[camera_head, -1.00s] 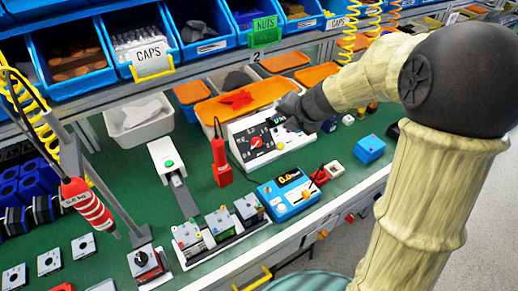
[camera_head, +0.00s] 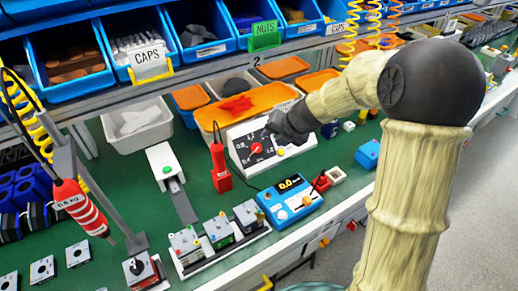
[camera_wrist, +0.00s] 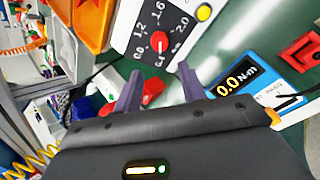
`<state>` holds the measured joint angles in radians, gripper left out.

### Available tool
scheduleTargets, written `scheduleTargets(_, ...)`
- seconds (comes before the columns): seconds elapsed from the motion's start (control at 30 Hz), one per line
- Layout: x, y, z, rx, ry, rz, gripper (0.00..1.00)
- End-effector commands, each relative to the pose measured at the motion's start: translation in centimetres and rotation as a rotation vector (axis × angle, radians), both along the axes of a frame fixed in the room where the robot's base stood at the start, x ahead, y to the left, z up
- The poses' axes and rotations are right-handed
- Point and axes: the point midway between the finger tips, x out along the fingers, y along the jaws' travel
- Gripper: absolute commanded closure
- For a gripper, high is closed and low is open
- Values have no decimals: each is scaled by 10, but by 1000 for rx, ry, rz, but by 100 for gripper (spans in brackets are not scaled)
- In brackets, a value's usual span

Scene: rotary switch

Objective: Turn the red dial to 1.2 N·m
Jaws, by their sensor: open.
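The red dial (camera_head: 256,147) sits on the black scale face of a white box near the middle of the green bench. In the wrist view the dial (camera_wrist: 157,44) shows ahead of the fingertips, ringed by numbers including 0.8, 1.2, 1.6 and 2.0. I cannot tell for sure which number it points to. My gripper (camera_wrist: 161,72) is open, its two purple-grey fingers apart with the dial beyond the gap. In the head view my dark gripper (camera_head: 288,124) hangs over the box's right side; its fingertips are hard to make out there.
A blue meter (camera_head: 290,198) reading 0.0 stands in front of the box; it also shows in the wrist view (camera_wrist: 240,88). A red upright tool (camera_head: 220,168) stands left of the box. An orange tray (camera_head: 240,107) lies behind. Blue bins (camera_head: 70,55) are above.

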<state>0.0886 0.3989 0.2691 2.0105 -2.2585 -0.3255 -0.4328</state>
Motion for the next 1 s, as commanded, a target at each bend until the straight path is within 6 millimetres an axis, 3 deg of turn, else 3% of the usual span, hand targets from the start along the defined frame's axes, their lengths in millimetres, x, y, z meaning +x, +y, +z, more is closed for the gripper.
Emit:
scheduleTargets(0.1,9,9,-20,1,4,1,59)
scheduleTargets(0.6,45,42,-83,1,2,0,59)
scheduleTargets(1.0,51,48,-94,1,0,0,59)
